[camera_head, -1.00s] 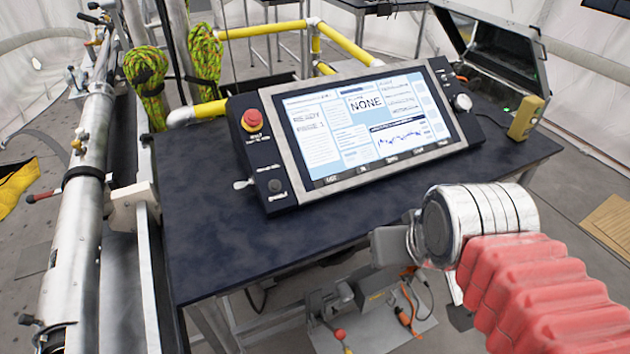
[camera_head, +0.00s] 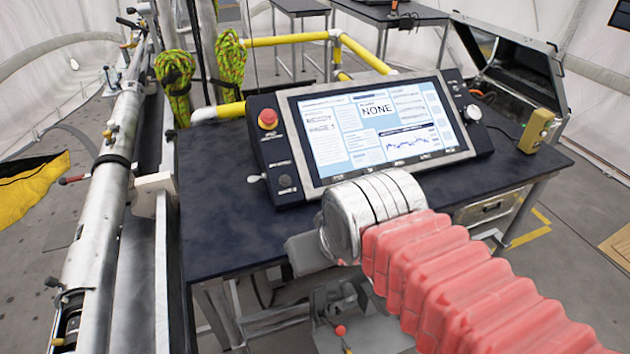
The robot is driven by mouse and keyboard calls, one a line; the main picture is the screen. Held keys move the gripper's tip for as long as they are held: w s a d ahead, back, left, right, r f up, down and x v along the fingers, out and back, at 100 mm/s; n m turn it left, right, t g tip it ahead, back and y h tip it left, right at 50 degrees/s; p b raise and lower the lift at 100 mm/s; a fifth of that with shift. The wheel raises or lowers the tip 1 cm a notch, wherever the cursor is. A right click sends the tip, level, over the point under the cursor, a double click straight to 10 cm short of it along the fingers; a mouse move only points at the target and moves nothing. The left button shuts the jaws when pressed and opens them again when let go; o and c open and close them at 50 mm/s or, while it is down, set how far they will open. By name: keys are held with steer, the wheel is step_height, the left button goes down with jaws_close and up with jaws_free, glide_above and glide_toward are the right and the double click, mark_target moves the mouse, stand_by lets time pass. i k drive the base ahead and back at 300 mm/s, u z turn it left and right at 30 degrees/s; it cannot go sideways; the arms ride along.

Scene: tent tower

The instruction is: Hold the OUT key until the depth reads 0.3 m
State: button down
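The control panel (camera_head: 279,103) stands tilted on the dark table, with a large lit screen (camera_head: 345,150). The screen shows the word NONE in a box and a small blue trace; I cannot make out a depth value. A row of small key labels (camera_head: 424,156) runs along the panel's lower edge. My gripper (camera_head: 305,254) shows as a grey part beyond my silver wrist, in front of the panel over the table's front edge. Its fingertips are not clear.
A red stop button (camera_head: 267,118) and a small lever (camera_head: 257,178) are on the panel's left side. A yellow handheld box (camera_head: 535,131) and an open case (camera_head: 513,70) are at right. The dark table's (camera_head: 225,205) left part is clear. A metal tube rig (camera_head: 100,205) stands at left.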

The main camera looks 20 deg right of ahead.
mark_target(340, 177)
steer(key=u, duration=2.9)
steer(key=k, duration=1.05)
steer(key=u, duration=0.2)
